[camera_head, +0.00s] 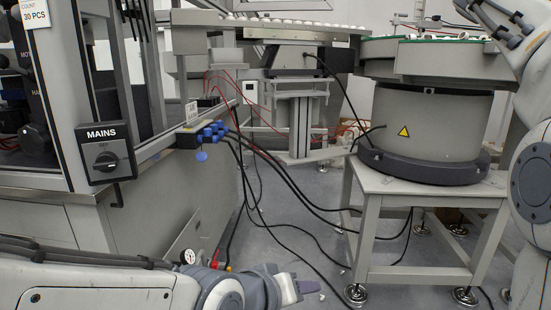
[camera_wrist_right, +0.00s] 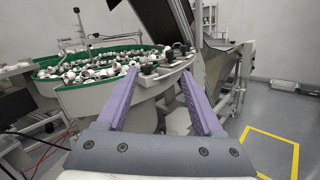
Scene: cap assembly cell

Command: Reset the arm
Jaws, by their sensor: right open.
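My right gripper (camera_wrist_right: 160,76) shows in the right wrist view, with its two purple fingers spread wide and nothing between them. Its fingers point toward a round feeder bowl with a green rim (camera_wrist_right: 105,50) holding many white and dark caps. In the head view my right arm runs along the right edge, and its gripper is out of the picture.
The feeder drum (camera_head: 432,120) stands on a grey stand (camera_head: 420,200) at right. A machine cabinet with a MAINS switch (camera_head: 106,156) is at left. Black cables (camera_head: 290,180) cross between them. Some floor (camera_head: 320,250) is clear; yellow floor marking (camera_wrist_right: 270,150) lies at right in the wrist view.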

